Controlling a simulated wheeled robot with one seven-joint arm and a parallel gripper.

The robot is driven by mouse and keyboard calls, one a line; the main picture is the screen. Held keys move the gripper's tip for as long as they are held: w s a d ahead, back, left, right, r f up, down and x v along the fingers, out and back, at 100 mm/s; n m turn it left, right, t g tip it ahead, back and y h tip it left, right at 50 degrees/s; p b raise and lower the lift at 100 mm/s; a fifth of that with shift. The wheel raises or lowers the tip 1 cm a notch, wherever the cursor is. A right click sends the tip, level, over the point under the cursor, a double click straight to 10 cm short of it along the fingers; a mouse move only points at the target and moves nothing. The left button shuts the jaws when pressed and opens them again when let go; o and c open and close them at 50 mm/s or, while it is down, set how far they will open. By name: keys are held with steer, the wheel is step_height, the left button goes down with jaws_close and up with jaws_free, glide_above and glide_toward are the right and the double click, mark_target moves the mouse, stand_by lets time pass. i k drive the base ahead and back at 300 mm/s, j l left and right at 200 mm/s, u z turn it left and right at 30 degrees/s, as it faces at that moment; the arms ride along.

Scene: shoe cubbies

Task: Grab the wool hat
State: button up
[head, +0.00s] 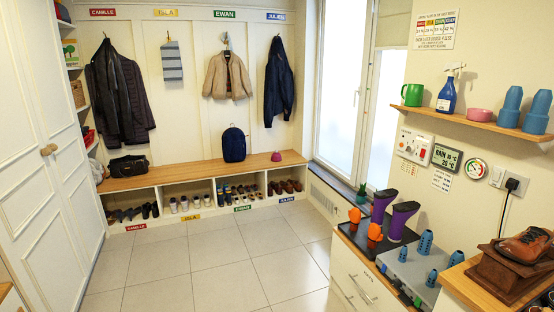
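A small pink, rounded item that looks like the wool hat (276,156) sits on the wooden top of the bench (165,176), near its right end, below the dark blue jacket (278,82). It is too small to make out any knit. Nothing covers it from this side. My gripper is not in view.
A dark blue backpack (234,145) stands on the bench left of the pink item, and a black bag (128,165) lies further left. Cubbies with shoes (186,203) are below. The tiled floor (190,260) is clear. A cabinet with boots (402,220) stands at right, a white wardrobe (40,150) at left.

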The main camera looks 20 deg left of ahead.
mark_target(276, 157)
steer(key=u, duration=0.55)
steer(key=i+u, duration=0.15)
steer(key=i, duration=5.3)
steer(key=i+u, duration=0.1)
steer(key=i, duration=0.8)
steer(key=i+l, duration=0.1)
steer(key=i, duration=0.85)
steer(key=u, duration=0.35)
steer(key=i+u, duration=0.15)
steer(key=u, duration=0.55)
steer(key=i+l, duration=0.05)
